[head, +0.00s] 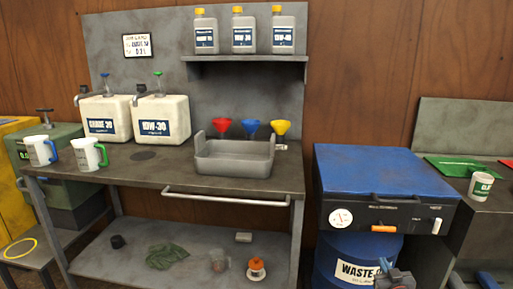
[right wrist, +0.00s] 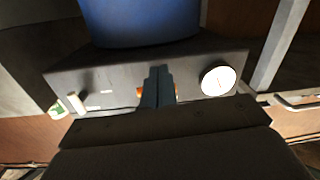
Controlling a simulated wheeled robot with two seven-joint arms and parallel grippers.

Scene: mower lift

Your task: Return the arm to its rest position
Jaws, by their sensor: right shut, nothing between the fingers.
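My right gripper (right wrist: 158,76) is shut and empty in the right wrist view, its fingers together in front of the dark panel (right wrist: 105,85) with the round white gauge (right wrist: 218,80). In the head view, part of my right gripper (head: 394,278) shows at the bottom edge, in front of the blue waste oil drum (head: 340,250). It is below the blue-lidded unit (head: 375,168) and appears apart from it. My left arm and left gripper are not in view.
A workbench (head: 130,172) holds two white canisters (head: 160,118), two mugs and a grey basin (head: 235,158) with coloured funnels behind it. Bottles stand on a shelf (head: 245,60). A side bench at right holds a green tray (head: 450,166) and a mug (head: 481,185).

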